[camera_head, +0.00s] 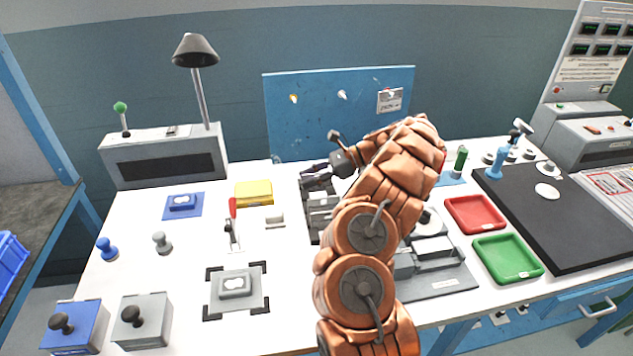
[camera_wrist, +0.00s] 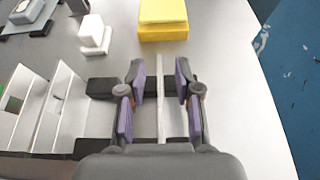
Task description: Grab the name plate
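A thin pale plate (camera_wrist: 160,98), seen edge-on in the wrist view, stands upright in a dark rack (camera_wrist: 103,88). I take it for the name plate, but no lettering on it can be read. My gripper (camera_wrist: 160,100) is open, with its purple pads on either side of this plate and a gap to each. In the head view my gripper (camera_head: 318,172) is over the grey rack, and my arm hides much of it and the plate.
Other white plates (camera_wrist: 62,105) stand left of the gripper in the wrist view. A yellow block (camera_head: 254,193) and a small white block (camera_head: 275,217) sit close by. The blue back panel (camera_head: 300,115) rises behind. Red (camera_head: 475,214) and green (camera_head: 507,257) trays lie right.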

